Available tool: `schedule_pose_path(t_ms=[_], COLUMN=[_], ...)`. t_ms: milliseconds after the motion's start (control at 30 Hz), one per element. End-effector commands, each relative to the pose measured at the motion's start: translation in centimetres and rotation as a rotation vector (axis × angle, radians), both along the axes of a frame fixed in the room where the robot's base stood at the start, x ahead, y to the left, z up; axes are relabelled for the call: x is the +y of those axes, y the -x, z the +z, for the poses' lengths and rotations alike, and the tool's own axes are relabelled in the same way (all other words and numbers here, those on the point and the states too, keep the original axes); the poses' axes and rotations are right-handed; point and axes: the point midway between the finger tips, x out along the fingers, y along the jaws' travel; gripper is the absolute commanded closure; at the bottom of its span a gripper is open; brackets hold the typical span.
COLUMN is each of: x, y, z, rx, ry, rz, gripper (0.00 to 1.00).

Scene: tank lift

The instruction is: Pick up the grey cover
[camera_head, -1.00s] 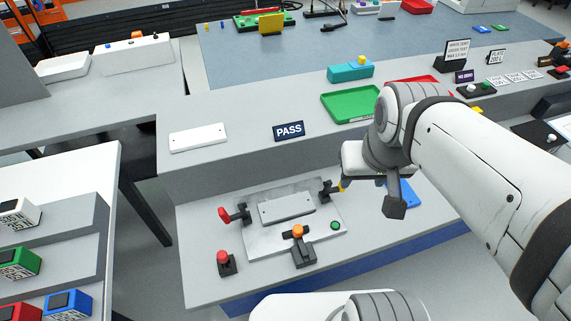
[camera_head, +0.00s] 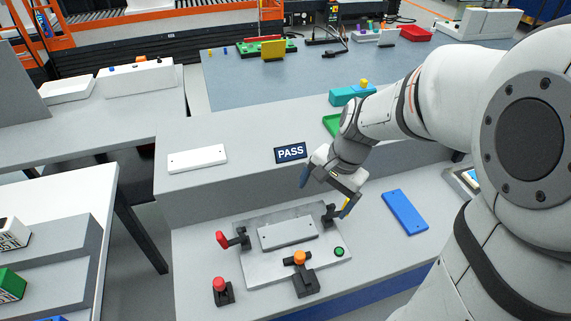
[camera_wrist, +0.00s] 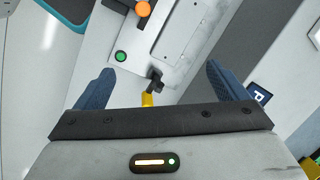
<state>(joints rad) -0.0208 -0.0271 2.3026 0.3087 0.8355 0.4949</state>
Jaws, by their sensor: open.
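The grey cover (camera_head: 287,233) is a light grey rectangular plate with small holes. It lies flat in a metal fixture (camera_head: 258,268) on the lower bench; part of it also shows at the top of the wrist view (camera_wrist: 196,22). Around it stand a red-handled clamp (camera_head: 232,238) at left, an orange-knobbed clamp (camera_head: 303,277) in front and a yellow-handled clamp (camera_head: 330,213) at right. My gripper (camera_head: 325,190) is open and empty, above and right of the cover, near the yellow-handled clamp. In the wrist view, its blue fingers (camera_wrist: 160,68) stand wide on either side of that clamp.
A blue plate (camera_head: 405,212) lies to the right on the lower bench. A white plate (camera_head: 197,158) and a PASS sign (camera_head: 290,152) are on the raised ledge behind. A red button (camera_head: 221,285) stands front left, and a green button (camera_head: 339,252) is on the fixture's right.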

Motion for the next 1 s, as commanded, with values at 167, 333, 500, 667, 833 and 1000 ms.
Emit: schedule_pose_path(t_ms=[167, 333, 500, 667, 833, 1000], x=[1.9, 3.1, 3.7, 4.3, 5.1, 6.3], y=[-3.5, -5.5, -6.3, -6.2, -6.0, -5.7], z=[-7.2, -12.0, -14.2, -15.6, -17.2, -19.5], rx=[0.163, 0.278, 0.329, 0.339, 0.338, 0.338], ry=[-0.076, -0.112, -0.125, -0.126, -0.125, -0.123], rz=[-0.262, -0.457, -0.550, -0.562, -0.562, -0.560], gripper=[0.07, 0.07, 0.07, 0.07, 0.07, 0.07])
